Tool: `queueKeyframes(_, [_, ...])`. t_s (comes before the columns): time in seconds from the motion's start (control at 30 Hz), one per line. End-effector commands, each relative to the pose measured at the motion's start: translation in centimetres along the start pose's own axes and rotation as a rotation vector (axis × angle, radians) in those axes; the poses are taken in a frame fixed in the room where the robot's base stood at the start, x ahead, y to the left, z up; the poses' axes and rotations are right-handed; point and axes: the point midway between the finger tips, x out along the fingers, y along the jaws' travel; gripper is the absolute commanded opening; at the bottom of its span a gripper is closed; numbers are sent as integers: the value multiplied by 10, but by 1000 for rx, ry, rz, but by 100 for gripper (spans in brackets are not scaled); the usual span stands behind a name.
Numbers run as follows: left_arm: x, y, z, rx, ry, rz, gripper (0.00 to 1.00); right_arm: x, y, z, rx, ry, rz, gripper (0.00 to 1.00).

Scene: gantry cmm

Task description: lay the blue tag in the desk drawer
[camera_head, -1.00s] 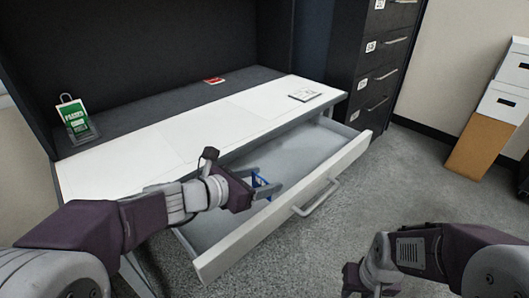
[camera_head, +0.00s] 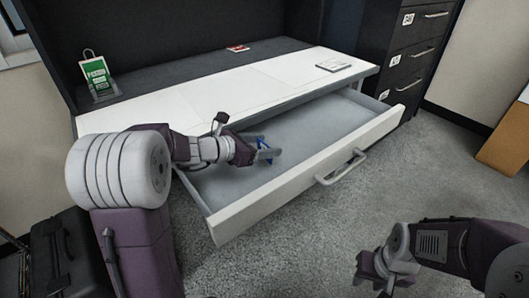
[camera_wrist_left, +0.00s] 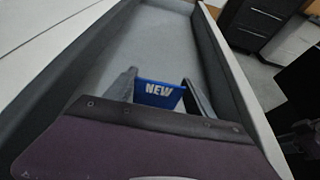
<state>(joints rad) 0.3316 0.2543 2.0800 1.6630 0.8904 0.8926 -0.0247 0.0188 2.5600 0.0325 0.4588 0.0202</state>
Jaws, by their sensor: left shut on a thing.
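The blue tag (camera_wrist_left: 158,93), with white lettering "NEW", shows between the fingers of my left gripper (camera_wrist_left: 160,88) in the left wrist view. In the head view the tag (camera_head: 264,150) is a small blue patch at the tips of my left gripper (camera_head: 268,152), which is shut on it. Both are over the open desk drawer (camera_head: 300,180), a light grey, empty tray with a white front. Whether the tag touches the drawer floor I cannot tell. My right gripper (camera_head: 370,280) is low at the right, away from the desk; its fingers are unclear.
The white desk top (camera_head: 240,95) lies behind the drawer. A green card on a stand (camera_head: 97,75), a red tag (camera_head: 238,48) and a white pad (camera_head: 333,65) are on the desk. A dark filing cabinet (camera_head: 415,60) stands at the right. The drawer's right part is clear.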

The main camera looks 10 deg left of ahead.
Motion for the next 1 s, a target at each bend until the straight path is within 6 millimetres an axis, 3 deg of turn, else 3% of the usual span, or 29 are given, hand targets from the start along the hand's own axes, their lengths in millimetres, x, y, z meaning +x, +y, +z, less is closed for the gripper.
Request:
queueKeyframes(0.03, [4,0,-8,0,0,0,25,8,0,1,0,0,0,36])
queueKeyframes(0.37, [4,0,-9,1,0,0,25,8,0,1,0,0,0,36])
queueKeyframes(0.4, [3,0,-7,1,0,0,74,6,0,1,0,0,0,36])
queueKeyframes(0.47, [3,0,-7,1,0,0,84,6,0,1,0,0,0,36])
queueKeyframes(0.8, [1,0,-2,1,-1,1,84,1,0,0,0,0,0,36])
queueKeyframes(1.0, [-37,2,1,-2,0,7,84,-18,0,-2,0,0,0,36])
